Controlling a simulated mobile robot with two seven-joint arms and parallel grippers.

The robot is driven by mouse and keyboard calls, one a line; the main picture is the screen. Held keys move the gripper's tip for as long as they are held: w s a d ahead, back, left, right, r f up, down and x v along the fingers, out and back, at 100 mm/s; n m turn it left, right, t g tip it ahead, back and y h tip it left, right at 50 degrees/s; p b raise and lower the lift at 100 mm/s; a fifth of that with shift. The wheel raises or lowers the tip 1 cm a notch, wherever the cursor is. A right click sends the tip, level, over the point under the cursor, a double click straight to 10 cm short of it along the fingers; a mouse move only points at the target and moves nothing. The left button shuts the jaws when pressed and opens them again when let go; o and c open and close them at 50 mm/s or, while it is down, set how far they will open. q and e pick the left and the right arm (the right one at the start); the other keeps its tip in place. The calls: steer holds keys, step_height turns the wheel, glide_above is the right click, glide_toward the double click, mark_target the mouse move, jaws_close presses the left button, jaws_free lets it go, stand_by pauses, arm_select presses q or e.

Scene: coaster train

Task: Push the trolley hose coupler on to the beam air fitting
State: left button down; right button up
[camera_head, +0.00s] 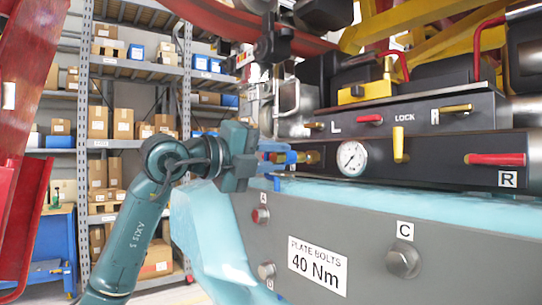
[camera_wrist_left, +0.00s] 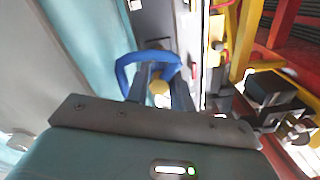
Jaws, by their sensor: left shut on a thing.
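My left gripper (camera_head: 276,158) reaches in from the left at the near end of the dark beam (camera_head: 430,157). It is shut on the trolley hose coupler, whose brass body (camera_wrist_left: 158,87) shows between the fingers in the left wrist view. A blue hose (camera_wrist_left: 146,57) loops around beyond the fingertips there. In the head view the brass coupler (camera_head: 291,157) points toward a brass beam air fitting (camera_head: 312,157) on the beam's left end. I cannot tell whether coupler and fitting touch. The fingers partly hide the coupler. My right gripper is not in view.
A pressure gauge (camera_head: 352,158), a yellow lever (camera_head: 399,145) and a red handle (camera_head: 497,159) stick out from the beam. A grey plate (camera_head: 370,250) with bolts and a light-blue ledge lies below. Shelves with boxes (camera_head: 98,122) stand behind.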

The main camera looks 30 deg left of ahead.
arm_select(q)
steer(key=shift+w+d+p, duration=0.25)
steer(key=shift+w+p, duration=0.05)
steer(key=shift+w, duration=0.25)
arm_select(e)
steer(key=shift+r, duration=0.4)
arm_select(q)
steer(key=c, duration=1.1)
jaws_free()
steer(key=shift+c, duration=0.2)
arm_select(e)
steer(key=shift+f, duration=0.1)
arm_select(q)
steer(key=b+v, duration=0.3)
steer(key=v, duration=1)
steer(key=shift+b, duration=0.4)
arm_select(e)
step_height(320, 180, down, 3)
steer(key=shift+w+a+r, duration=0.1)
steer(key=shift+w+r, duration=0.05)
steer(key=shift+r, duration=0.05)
